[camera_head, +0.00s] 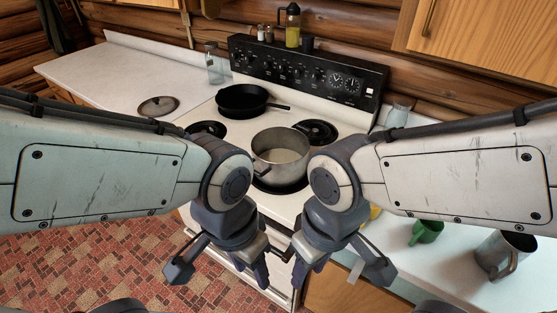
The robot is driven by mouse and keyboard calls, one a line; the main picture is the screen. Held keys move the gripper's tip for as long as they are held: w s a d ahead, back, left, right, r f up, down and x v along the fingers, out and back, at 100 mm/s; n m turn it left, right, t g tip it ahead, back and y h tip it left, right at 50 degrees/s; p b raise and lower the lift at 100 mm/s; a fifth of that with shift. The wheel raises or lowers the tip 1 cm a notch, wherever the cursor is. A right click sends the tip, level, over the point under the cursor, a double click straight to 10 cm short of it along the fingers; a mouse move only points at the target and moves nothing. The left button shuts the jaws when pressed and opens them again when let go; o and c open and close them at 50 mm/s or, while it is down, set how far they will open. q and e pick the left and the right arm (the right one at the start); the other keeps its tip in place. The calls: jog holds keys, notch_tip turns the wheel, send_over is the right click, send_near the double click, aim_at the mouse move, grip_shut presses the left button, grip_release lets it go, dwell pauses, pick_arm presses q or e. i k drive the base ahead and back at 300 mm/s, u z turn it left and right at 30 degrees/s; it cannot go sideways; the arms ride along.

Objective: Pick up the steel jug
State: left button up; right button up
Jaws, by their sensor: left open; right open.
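The steel jug (504,256) stands upright on the white counter at the lower right, its handle toward the lower left. My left gripper (217,277) is open and empty, hanging in front of the stove. My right gripper (337,277) is open and empty, near the stove's front right corner and the counter edge. The jug is to the right of my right gripper and well apart from it. My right forearm passes above and behind the jug.
A steel pot (281,160) and a black skillet (243,99) sit on the white stove (216,143). A lid (158,106) lies on the left counter (110,73). A yellow thing is mostly hidden behind my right arm.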

aim_at(500, 254)
jog(key=z, duration=1.55)
jog(key=k, duration=1.25)
jog(key=z, duration=0.7)
jog(key=i, duration=1.45)
jog(key=u, duration=0.75)
jog(key=i, duration=0.4)
jog(key=u, duration=0.4)
